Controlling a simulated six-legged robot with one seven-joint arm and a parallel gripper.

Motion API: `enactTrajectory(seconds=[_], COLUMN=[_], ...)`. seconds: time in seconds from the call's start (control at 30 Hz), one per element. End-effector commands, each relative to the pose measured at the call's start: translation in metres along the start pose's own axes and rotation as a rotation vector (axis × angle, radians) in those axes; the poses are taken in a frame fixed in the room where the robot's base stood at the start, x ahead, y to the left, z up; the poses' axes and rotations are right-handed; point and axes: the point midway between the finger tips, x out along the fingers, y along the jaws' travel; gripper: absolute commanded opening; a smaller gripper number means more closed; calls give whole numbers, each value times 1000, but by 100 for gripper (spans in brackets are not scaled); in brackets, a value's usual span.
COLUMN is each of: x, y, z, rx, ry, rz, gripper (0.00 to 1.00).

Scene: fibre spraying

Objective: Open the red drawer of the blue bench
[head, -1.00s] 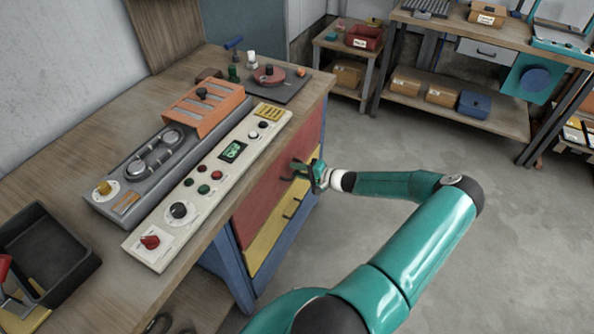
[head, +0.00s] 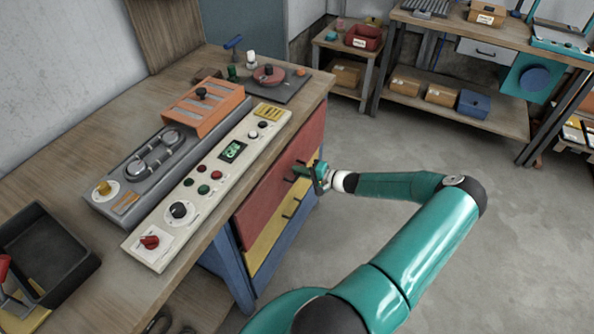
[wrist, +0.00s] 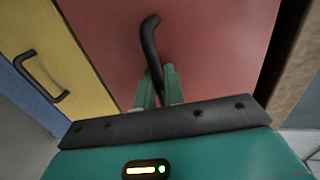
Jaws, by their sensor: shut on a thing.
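The red drawer (head: 266,196) is the upper front of the blue bench (head: 228,262), above a yellow drawer front (head: 264,248). In the wrist view the red front (wrist: 215,50) fills the upper middle, with a black bar handle (wrist: 149,38) standing out from it. My gripper (head: 312,174) is at the red front in the head view. In the wrist view its two green fingers (wrist: 158,86) are closed around the handle's near end. The fingers partly hide that end. I cannot tell clearly how far the drawer stands out.
The yellow drawer's handle (wrist: 40,78) is left of my fingers in the wrist view. A control panel (head: 205,185) and a black tray (head: 45,262) are on the bench top. The grey floor (head: 400,130) right of the bench is clear. Shelves (head: 460,105) stand at the back.

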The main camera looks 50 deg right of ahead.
Motion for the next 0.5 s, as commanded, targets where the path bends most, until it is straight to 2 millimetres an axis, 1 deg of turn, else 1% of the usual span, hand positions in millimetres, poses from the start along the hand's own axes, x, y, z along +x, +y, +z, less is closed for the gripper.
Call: enactTrajectory(seconds=[0.03, 0.17, 0.27, 0.5], x=[-9, -33, -57, -122], y=[2, 7, 12, 26], z=[-2, -2, -2, -2], rx=[-1, 0, -1, -1], ry=[4, 4, 6, 7], rz=[2, 2, 2, 3], gripper=[0, 0, 0, 0])
